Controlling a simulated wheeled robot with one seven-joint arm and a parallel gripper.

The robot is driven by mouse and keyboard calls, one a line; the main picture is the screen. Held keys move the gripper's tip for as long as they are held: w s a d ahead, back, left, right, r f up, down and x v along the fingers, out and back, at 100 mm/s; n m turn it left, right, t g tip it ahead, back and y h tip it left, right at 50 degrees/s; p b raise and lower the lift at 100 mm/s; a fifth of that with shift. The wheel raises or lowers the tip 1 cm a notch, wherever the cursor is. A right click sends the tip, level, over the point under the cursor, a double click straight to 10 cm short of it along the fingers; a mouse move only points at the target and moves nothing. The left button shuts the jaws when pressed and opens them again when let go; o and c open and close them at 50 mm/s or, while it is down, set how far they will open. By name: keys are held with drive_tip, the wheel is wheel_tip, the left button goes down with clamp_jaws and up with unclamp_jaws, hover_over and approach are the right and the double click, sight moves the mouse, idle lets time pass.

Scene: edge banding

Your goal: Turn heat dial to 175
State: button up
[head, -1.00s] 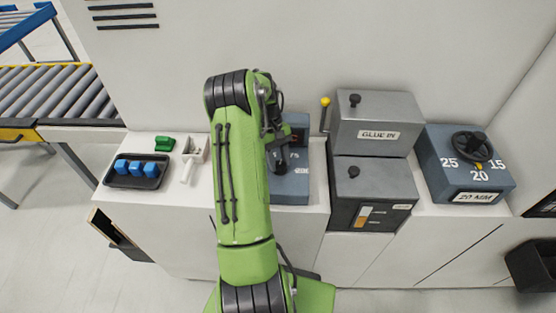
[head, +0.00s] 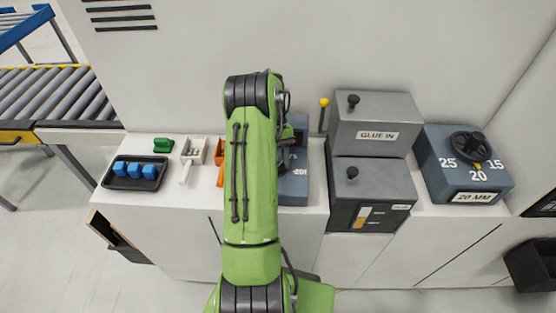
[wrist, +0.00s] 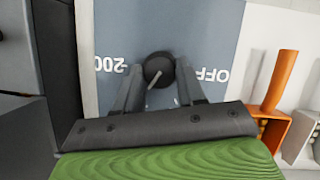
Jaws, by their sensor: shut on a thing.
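The heat dial is a dark round knob (wrist: 159,69) with a pale pointer line, on a blue-grey panel (wrist: 212,42). In the wrist view its panel shows the markings "200" on the left and "OFF" on the right, upside down. My gripper (wrist: 160,82) is shut on the knob, one finger on each side. The pointer line slants toward the lower left in that view. Any 175 mark is hidden behind the gripper. In the head view the blue-grey dial box (head: 294,187) stands behind my green arm, which hides most of it and the dial.
Right of the dial box stand grey boxes, one labelled "GLUE IN" (head: 377,135), with a yellow-knobbed lever (head: 323,103). Farther right is a "20 MM" box (head: 463,180) with a black handwheel. At left are a tray (head: 118,180) of blue blocks and a white scoop-like bin (head: 192,150).

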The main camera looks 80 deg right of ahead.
drive_tip(key=o, duration=1.1)
drive_tip(key=shift+c, duration=0.2)
drive_tip(key=p+v, duration=0.2)
drive_tip(key=v, duration=1.3)
drive_tip(key=shift+d+r+p, duration=0.15)
drive_tip(key=shift+r+p, duration=0.2)
drive_tip(key=shift+r, duration=0.05)
drive_tip(key=shift+w, duration=0.1)
